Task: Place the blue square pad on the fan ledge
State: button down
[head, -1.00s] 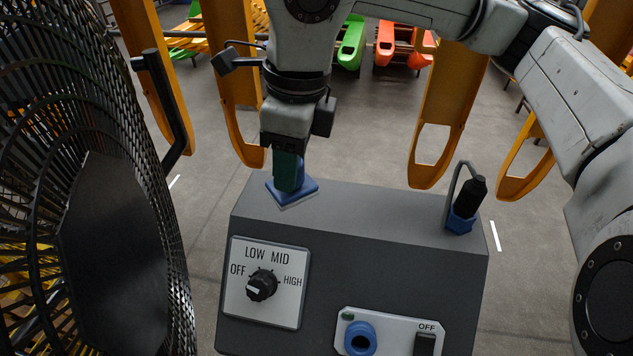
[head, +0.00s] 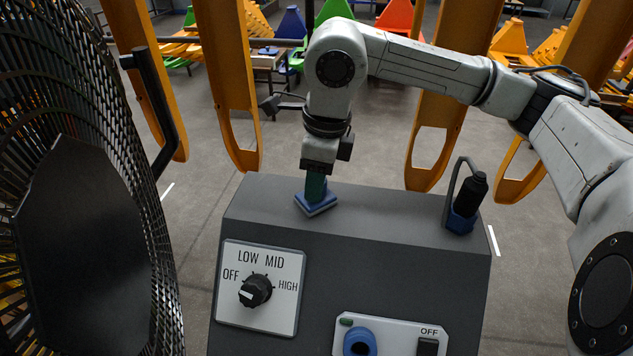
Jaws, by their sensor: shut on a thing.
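The blue square pad (head: 326,208) is at the back left part of the grey box top, the fan ledge (head: 390,215). It has a pale underside edge. My gripper (head: 315,188) points down from above, shut on the pad by its greenish upper part. The pad looks close to the ledge surface; I cannot tell whether it touches. The fingertips are small and partly hidden by the wrist.
The large black fan cage (head: 85,200) stands on the left with a black handle. A black bottle-like tool in a blue holder (head: 466,203) is at the ledge's right end. The front has a speed dial (head: 255,291) and a switch panel (head: 390,338). Orange posts stand behind.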

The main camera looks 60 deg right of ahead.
jog(key=c, duration=0.7)
grip_release()
jog(key=shift+r, duration=0.1)
jog(key=r+p, duration=0.1)
jog(key=r, duration=0.3)
jog(key=s+r+p, duration=0.1)
jog(key=r+p, duration=0.1)
jog(key=r, duration=0.1)
jog(key=r+p, duration=0.1)
jog(key=r, duration=0.3)
jog(key=shift+s+d+r+p, duration=0.2)
jog(key=shift+d+r+p, duration=0.05)
jog(key=shift+r+p, duration=0.1)
